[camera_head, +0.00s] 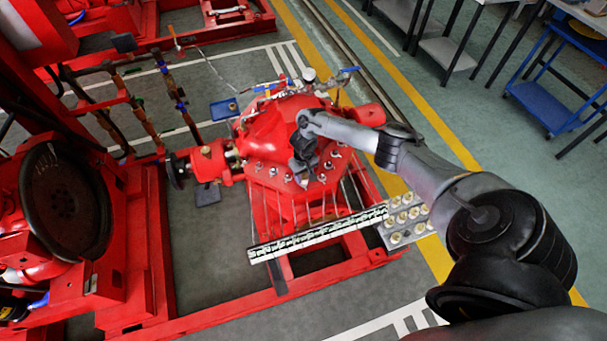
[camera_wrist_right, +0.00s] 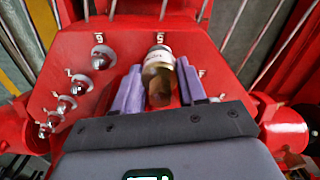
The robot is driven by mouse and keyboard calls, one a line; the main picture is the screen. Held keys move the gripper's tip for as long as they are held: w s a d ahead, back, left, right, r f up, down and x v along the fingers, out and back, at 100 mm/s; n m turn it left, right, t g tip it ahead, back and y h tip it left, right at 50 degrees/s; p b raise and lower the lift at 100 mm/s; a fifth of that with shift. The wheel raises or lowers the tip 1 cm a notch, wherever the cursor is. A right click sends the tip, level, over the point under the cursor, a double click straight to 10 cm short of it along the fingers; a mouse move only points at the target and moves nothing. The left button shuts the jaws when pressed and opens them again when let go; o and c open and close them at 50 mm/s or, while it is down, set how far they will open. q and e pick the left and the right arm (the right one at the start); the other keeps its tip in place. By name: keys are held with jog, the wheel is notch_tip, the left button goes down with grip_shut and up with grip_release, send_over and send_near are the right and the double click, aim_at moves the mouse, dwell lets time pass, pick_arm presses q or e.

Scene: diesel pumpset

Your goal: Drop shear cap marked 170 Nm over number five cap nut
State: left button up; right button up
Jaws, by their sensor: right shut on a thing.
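My right gripper (camera_head: 305,160) is over the red pump housing (camera_head: 272,135) in the head view. In the right wrist view its purple fingers (camera_wrist_right: 158,82) are shut on a brass-coloured shear cap (camera_wrist_right: 158,66) with a dark band; its marking is not legible. Several silver cap nuts (camera_wrist_right: 103,57) stand in a row to the left, with white numerals too small to read surely. My left gripper is not in view.
A tray of caps (camera_head: 408,218) sits at the right end of a long black-and-white labelled strip (camera_head: 320,233). Thin rods slope down from the housing towards the strip. Red pipes and frame stand at left; a blue trolley (camera_head: 545,105) stands far right.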

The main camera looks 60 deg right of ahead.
jog(key=o, duration=1.2)
jog(key=shift+c, duration=0.2)
jog(key=shift+r+p, duration=0.35)
jog(key=shift+r, duration=0.25)
notch_tip(320, 180, up, 10)
jog(key=p, duration=0.3)
jog(key=shift+f, duration=0.2)
jog(key=shift+r+p, duration=0.5)
jog(key=shift+p, duration=0.3)
notch_tip(320, 180, up, 6)
jog(key=p, duration=0.8)
jog(key=shift+s, duration=0.1)
